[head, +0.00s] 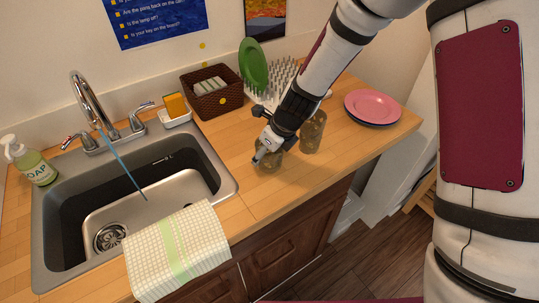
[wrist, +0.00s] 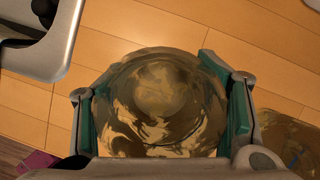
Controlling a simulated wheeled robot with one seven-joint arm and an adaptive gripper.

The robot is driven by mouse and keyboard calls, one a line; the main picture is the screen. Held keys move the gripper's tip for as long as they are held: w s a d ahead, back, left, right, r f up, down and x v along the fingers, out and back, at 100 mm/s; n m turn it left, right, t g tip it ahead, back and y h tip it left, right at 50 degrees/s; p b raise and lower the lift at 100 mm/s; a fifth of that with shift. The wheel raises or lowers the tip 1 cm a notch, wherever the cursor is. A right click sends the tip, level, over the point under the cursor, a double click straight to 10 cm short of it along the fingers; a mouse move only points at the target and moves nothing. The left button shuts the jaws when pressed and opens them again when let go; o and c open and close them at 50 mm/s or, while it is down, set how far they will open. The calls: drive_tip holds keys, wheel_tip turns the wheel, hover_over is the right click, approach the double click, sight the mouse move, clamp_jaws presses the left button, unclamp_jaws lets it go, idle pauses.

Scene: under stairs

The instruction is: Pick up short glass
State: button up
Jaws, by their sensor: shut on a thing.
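The short glass (head: 268,160) is a brownish, see-through tumbler on the wooden counter, partly hidden by my gripper in the head view. In the wrist view the glass (wrist: 165,103) fills the middle, seen from above, with its round rim between the green finger pads. My gripper (head: 262,154) is shut on the glass, with one finger on each side of it; it also shows in the wrist view (wrist: 163,110). A taller brownish glass (head: 313,131) stands just to the right. Its edge shows at the lower right of the wrist view (wrist: 285,145).
A sink (head: 215,168) lies to the left, with a checked towel (head: 180,248) over its front edge. Behind are a brown basket (head: 213,98), a spiked drying rack (head: 280,80) and a green plate (head: 252,65). The counter before the glass is clear.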

drive_tip(key=shift+r, duration=1.85)
drive_tip(key=s+d+b, duration=0.1)
drive_tip(key=s, duration=0.3)
drive_tip(key=s+d, duration=0.2)
drive_tip(key=s, duration=0.2)
drive_tip(key=s+d+r+b, duration=0.1)
drive_tip(key=s, duration=0.3)
drive_tip(key=shift+s+d+b, duration=0.25)
drive_tip(key=shift+d+b, duration=0.05)
drive_tip(key=shift+d, duration=0.05)
drive_tip(key=shift+s+d+f+p, duration=0.15)
drive_tip(key=shift+s+p, duration=0.4)
drive_tip(key=shift+p, duration=0.55)
drive_tip(key=shift+s+d+r+p, duration=0.15)
drive_tip(key=shift+s+p, duration=0.25)
drive_tip(key=shift+p, duration=0.15)
drive_tip(key=shift+s+d+r+p, duration=0.1)
drive_tip(key=shift+s+r+p, duration=0.05)
drive_tip(key=shift+s+p, duration=0.3)
drive_tip(key=shift+w, duration=0.1)
